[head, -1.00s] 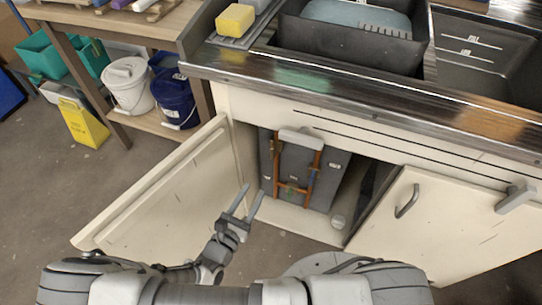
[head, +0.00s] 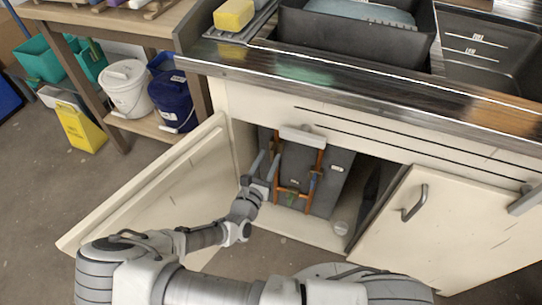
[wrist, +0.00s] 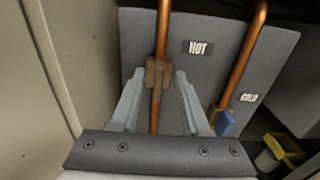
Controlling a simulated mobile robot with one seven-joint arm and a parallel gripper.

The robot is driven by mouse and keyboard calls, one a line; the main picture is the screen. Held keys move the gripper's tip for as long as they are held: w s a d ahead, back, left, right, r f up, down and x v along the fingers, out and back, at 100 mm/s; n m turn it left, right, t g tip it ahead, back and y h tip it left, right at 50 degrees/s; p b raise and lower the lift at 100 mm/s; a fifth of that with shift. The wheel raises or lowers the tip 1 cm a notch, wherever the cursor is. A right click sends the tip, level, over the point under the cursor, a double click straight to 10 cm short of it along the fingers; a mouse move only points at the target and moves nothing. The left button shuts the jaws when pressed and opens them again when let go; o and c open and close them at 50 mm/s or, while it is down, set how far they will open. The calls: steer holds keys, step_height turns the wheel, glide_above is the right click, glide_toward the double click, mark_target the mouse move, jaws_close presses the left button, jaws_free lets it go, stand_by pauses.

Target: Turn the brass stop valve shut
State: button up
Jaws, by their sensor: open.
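The brass valve (wrist: 157,76) sits on the left copper pipe (wrist: 162,25), beside a HOT label (wrist: 198,47), in the wrist view. Its brown block lies along the upright pipe. My gripper (wrist: 160,74) is open, one finger on each side of the valve in the picture; I cannot tell whether either touches it. A blue-handled valve (wrist: 226,123) is on the right pipe, near a COLD label (wrist: 249,97). In the head view my gripper (head: 267,160) is inside the cabinet opening at the left pipe; the brass valve is hard to make out there.
The open left cabinet door (head: 150,190) stands close to my arm. The right door (head: 440,225) bounds the opening. The sink counter (head: 350,95) overhangs it. A small yellow item (wrist: 280,150) is low at right in the wrist view.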

mark_target(274, 152)
steer(key=shift+x, duration=1.35)
jaws_close()
